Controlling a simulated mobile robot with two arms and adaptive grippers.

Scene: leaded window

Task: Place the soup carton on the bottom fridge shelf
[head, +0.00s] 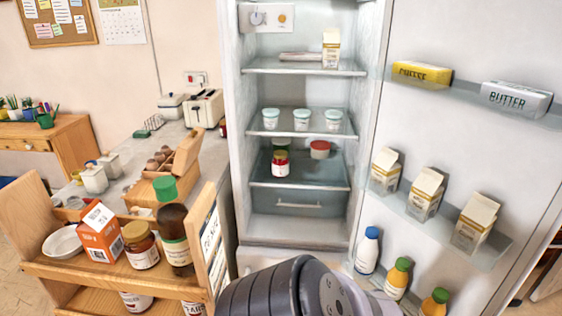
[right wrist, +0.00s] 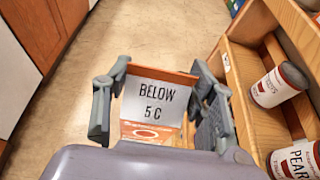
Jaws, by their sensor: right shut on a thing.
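In the right wrist view my right gripper (right wrist: 160,98) is shut on an orange and white carton (right wrist: 157,100), which I take as the soup carton. In the head view my right arm covers the bottom middle and hides gripper and carton. The fridge stands open. Its bottom shelf (head: 335,183), above the drawer, bears a red jar (head: 280,164), another jar behind it and a red-lidded tub (head: 320,149). Its right front is bare. My left gripper is out of view.
The wooden cart (head: 60,271) at left holds another orange carton (head: 101,235), jars and a bottle. White tubs (head: 301,119) fill the middle shelf. The open fridge door (head: 465,150) at right carries cartons and bottles. Cans (right wrist: 270,88) stand in the cart's lower tier.

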